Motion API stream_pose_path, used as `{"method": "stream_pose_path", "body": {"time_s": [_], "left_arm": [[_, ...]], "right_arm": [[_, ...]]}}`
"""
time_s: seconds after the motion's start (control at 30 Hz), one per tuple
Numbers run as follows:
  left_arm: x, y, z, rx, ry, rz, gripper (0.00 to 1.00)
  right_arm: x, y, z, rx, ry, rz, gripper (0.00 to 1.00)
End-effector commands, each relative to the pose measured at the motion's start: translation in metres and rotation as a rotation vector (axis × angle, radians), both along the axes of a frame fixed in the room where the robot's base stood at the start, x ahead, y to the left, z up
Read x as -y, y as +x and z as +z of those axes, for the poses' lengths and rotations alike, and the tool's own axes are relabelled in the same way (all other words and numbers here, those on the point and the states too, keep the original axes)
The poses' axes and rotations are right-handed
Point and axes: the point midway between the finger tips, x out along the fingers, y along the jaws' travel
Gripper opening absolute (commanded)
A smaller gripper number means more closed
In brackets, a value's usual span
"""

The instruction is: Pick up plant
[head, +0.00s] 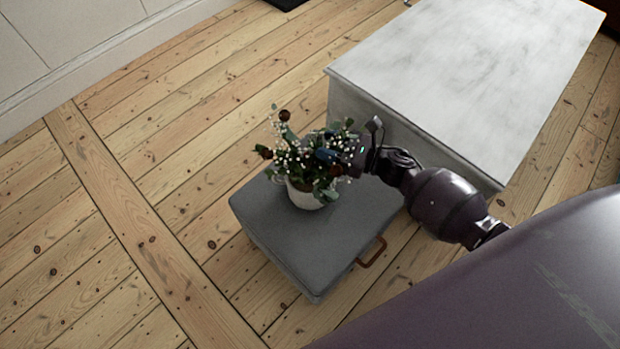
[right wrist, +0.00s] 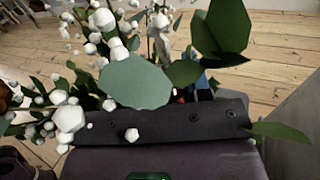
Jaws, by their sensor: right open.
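The plant (head: 300,172) is a bouquet of green leaves, small white blossoms and a few dark reddish flowers in a white pot (head: 302,196). It stands upright on a grey box. My right gripper (head: 330,157) is open, at the right side of the foliage and above the pot's rim, with its front end among the leaves. In the right wrist view, leaves (right wrist: 137,82) and white blossoms fill the space ahead and cover most of the fingers. Whether any finger touches a stem is hidden. My left gripper is not in view.
The grey box (head: 350,228) has a brown handle (head: 372,252) on its front right side. A pale-topped low table (head: 470,75) stands close behind and right of my right forearm. Bare floorboards lie open to the left, with a white wall (head: 60,50) at the far left.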

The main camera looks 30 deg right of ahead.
Motion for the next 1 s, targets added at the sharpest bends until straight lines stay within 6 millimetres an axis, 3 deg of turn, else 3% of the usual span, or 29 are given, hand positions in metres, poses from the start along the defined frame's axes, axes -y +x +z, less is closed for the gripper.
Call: {"method": "stream_pose_path", "body": {"time_s": [0.43, 0.77, 1.0], "left_arm": [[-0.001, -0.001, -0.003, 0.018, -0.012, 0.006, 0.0], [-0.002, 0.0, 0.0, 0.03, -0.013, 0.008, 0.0], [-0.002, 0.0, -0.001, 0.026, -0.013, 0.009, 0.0]], "right_arm": [[-0.03, 0.036, 0.0, -0.004, 0.002, -0.001, 0.45], [-0.034, 0.041, 0.002, -0.002, 0.002, -0.001, 0.45], [-0.034, 0.041, 0.002, -0.002, 0.002, -0.001, 0.08]]}}
